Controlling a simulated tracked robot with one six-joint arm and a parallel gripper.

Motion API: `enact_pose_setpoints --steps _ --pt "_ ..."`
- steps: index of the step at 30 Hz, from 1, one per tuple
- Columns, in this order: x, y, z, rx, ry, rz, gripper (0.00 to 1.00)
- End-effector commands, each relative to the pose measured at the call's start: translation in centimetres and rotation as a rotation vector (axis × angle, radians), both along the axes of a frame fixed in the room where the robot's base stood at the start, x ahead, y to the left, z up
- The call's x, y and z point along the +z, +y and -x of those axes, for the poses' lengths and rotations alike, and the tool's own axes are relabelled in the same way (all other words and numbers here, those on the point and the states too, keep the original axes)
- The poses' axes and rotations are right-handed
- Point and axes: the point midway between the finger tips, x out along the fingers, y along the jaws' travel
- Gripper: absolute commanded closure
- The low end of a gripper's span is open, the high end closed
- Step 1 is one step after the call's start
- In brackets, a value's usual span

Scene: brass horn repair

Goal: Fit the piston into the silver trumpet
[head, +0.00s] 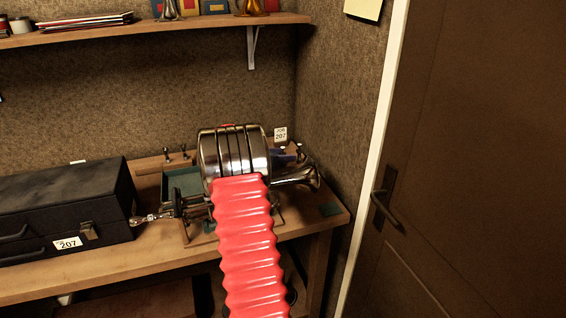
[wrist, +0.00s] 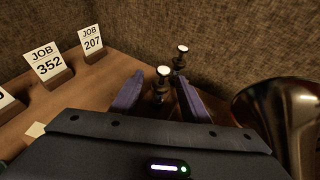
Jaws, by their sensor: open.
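A silver trumpet lies across the bench in the head view; its bell (head: 308,178) shows right of my arm and its leadpipe end (head: 150,217) shows at left. My arm hides its middle and valves. In the wrist view the horn bell (wrist: 285,115) is at the right edge. Two upright metal pieces with pale round tops, which look like pistons, stand ahead: a nearer one (wrist: 162,74) and a farther one (wrist: 181,52). My gripper (wrist: 158,84) is open, its purple fingers on either side of the nearer piston. I cannot tell whether they touch it.
Job cards 352 (wrist: 47,62) and 207 (wrist: 91,40) stand left of my gripper. A black case (head: 65,205) fills the bench's left. A green tray (head: 170,186) lies behind my arm, with two small upright pieces (head: 184,151) behind it. Walls close the corner.

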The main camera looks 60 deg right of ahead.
Motion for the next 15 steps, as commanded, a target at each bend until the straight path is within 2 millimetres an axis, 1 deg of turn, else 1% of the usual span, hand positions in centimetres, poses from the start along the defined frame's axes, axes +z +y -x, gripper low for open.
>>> enact_pose_setpoints --steps 5,6,15 --pt "0.00 0.01 0.00 0.000 0.000 0.000 0.58" --pt "0.01 0.02 -0.01 0.000 0.000 0.000 0.60" --pt "0.00 0.02 -0.01 0.000 0.000 0.000 0.81"
